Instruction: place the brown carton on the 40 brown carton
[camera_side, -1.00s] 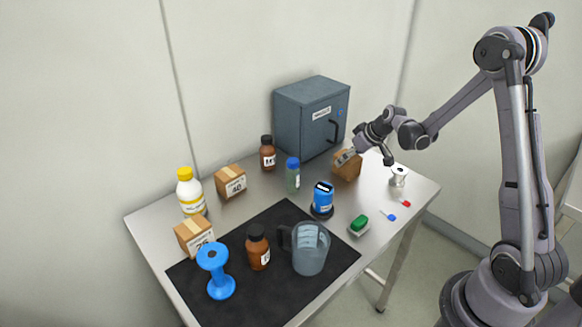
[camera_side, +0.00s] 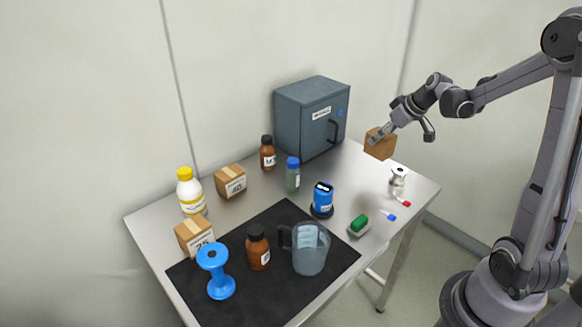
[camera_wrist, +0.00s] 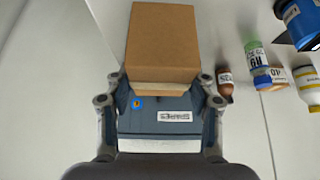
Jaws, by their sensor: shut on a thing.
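The brown carton (camera_side: 380,144) is a plain box held in the air above the right back part of the table. My gripper (camera_side: 378,138) is shut on it. In the wrist view the carton (camera_wrist: 162,45) fills the upper middle, between the fingers of my gripper (camera_wrist: 162,88). The 40 brown carton (camera_side: 230,182) stands upright on the table at the back left, its label facing front and its top clear. It also shows in the wrist view (camera_wrist: 279,75) at the right, partly hidden by bottles. My gripper is well to the right of it and higher.
A grey cabinet (camera_side: 310,118), a brown bottle (camera_side: 267,155) and a green bottle with a blue cap (camera_side: 292,176) stand between the two cartons. A white bottle (camera_side: 190,194) and the 25 carton (camera_side: 194,237) are at the left. A black mat (camera_side: 330,262) holds several items.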

